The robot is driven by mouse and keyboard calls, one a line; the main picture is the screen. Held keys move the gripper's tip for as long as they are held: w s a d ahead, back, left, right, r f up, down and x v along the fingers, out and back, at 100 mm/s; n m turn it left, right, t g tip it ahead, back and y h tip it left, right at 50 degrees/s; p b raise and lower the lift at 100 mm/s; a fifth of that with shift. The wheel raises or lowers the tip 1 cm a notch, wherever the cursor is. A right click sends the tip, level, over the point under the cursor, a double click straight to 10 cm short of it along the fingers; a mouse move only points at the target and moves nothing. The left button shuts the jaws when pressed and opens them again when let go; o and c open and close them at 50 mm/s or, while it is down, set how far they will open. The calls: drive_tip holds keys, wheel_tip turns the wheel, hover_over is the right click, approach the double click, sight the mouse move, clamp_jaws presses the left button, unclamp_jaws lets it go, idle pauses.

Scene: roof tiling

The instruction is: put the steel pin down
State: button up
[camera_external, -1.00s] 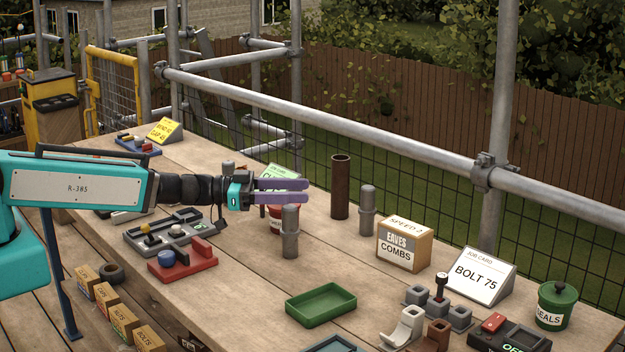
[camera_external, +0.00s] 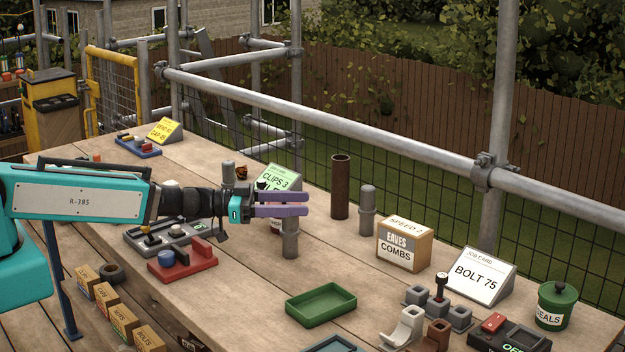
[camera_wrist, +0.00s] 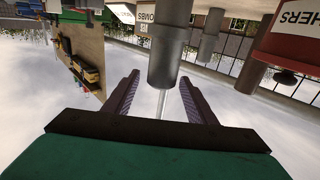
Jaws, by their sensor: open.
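A grey steel pin (camera_external: 290,240) with a collar stands upright on the wooden bench. My gripper (camera_external: 306,204) is level at the height of the pin's top, and its purple fingers hide that top in the external view. In the wrist view the pin (camera_wrist: 166,50) shows between the two fingers of my gripper (camera_wrist: 160,80), with a gap on each side. The jaws are open and hold nothing. Two similar grey pins stand on the bench, one to the right (camera_external: 367,212) and one further back (camera_external: 228,171).
A brown tube (camera_external: 340,187) and an Eaves Combs box (camera_external: 404,245) stand to the right. A green tray (camera_external: 320,304) lies in front. A red block fixture (camera_external: 183,262) and a grey fixture (camera_external: 172,236) lie left. A green Clips card (camera_external: 280,178) stands behind the fingers.

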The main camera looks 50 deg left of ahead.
sight(296, 229)
wheel_tip(296, 229, down, 3)
drive_tip(key=shift+w+r, duration=0.1)
drive_tip(key=shift+r, duration=0.1)
drive_tip(key=shift+w+d+f+p, duration=0.1)
drive_tip(key=shift+d+f+p, duration=0.1)
drive_tip(key=shift+p, duration=0.2)
drive_tip(key=shift+x, duration=1.25)
clamp_jaws()
